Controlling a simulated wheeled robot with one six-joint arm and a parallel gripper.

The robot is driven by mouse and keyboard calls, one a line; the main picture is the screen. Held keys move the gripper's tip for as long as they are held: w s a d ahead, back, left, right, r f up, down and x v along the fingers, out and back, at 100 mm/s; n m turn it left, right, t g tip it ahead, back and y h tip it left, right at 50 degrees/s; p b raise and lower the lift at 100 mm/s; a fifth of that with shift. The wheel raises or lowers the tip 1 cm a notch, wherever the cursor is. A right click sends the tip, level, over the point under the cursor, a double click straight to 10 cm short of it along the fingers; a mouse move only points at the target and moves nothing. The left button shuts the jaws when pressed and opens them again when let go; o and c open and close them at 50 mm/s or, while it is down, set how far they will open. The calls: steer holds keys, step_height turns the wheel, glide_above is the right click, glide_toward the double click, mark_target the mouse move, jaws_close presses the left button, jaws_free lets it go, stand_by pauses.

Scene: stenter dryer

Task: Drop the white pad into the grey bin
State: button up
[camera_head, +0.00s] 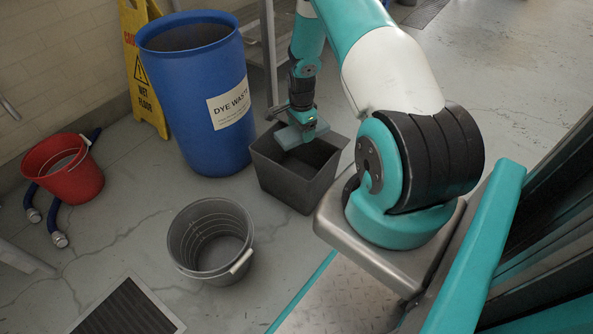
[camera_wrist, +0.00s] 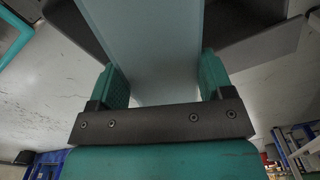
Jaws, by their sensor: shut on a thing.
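The white pad (camera_head: 288,138) looks pale blue-grey and flat. My gripper (camera_head: 303,123) is shut on it and holds it over the opening of the square dark grey bin (camera_head: 283,183). In the wrist view the pad (camera_wrist: 150,45) fills the space between the two teal fingers of my gripper (camera_wrist: 163,82). Part of the bin (camera_wrist: 262,48) shows behind the pad there. The pad appears at about the height of the bin's rim; the exact gap is hard to tell. The bin's floor is mostly in shadow.
A blue "DYE WASTE" drum (camera_head: 200,105) stands behind and left of the bin. A round grey bucket (camera_head: 211,240) stands at front left, with a red bucket (camera_head: 66,170) and blue hose (camera_head: 52,222) farther left. A yellow wet-floor sign (camera_head: 146,85) stands by the wall.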

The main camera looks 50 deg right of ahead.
steer(key=shift+f, duration=0.35)
steer(key=o, duration=1.1)
step_height(320, 180, up, 18)
steer(key=p, duration=0.6)
steer(key=shift+f, duration=0.25)
